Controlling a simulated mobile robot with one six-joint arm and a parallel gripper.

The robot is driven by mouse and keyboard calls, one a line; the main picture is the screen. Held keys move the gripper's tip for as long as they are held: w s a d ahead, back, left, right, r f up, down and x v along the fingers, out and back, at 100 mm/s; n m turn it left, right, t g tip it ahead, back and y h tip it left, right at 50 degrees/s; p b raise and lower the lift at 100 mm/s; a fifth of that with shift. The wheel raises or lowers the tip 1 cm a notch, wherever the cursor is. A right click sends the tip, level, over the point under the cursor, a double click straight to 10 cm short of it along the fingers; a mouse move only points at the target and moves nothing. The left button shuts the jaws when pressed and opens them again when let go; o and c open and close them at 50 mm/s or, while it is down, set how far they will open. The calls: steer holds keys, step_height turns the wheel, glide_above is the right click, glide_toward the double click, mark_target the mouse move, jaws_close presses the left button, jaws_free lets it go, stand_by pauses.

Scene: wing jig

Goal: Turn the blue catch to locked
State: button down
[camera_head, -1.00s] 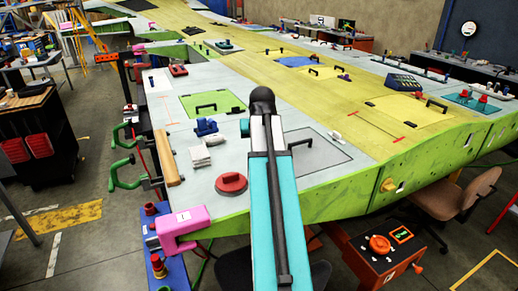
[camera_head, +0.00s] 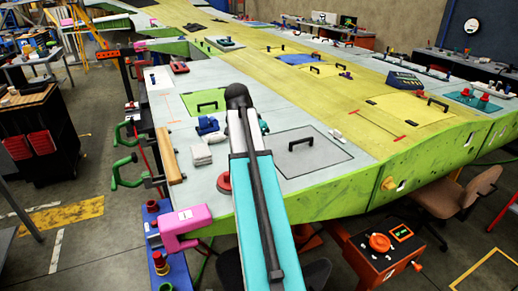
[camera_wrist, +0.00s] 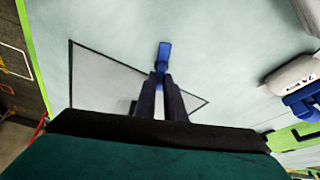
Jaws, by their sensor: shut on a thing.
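The blue catch (camera_wrist: 164,54) shows in the wrist view as a small blue lever on the pale wing skin, at the edge of an outlined grey panel (camera_wrist: 97,80). Its upper end sticks out beyond my fingertips. My gripper (camera_wrist: 161,82) has its two dark fingers close together on the lower part of the catch. The fingers hide that lower part and its pivot. In the head view my own arm covers the gripper and the catch. I cannot read from these frames which marked position the catch is in.
In the head view, a blue clamp (camera_head: 208,124) and white blocks (camera_head: 203,153) lie left of my arm. A red round part (camera_head: 223,183) is partly hidden by it. A handled grey hatch (camera_head: 318,158) lies to the right. A pink clamp (camera_head: 180,226) grips the wing edge.

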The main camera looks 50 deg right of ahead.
steer(key=shift+w+m+g+y+b, duration=0.15)
steer(key=shift+m+g, duration=0.25)
steer(key=shift+m, duration=0.7)
steer(key=shift+w+m+g+y+b, duration=0.15)
steer(key=shift+m+g, duration=0.25)
steer(key=shift+m, duration=0.7)
steer(key=shift+s, duration=0.1)
steer(key=c, duration=1.8)
jaws_free()
steer(key=shift+c, duration=0.2)
steer(key=shift+r, duration=0.15)
steer(key=b+v, duration=0.3)
steer(key=v, duration=1)
steer(key=shift+a+r, duration=0.2)
steer(key=shift+a, duration=0.05)
steer(key=shift+f, duration=0.1)
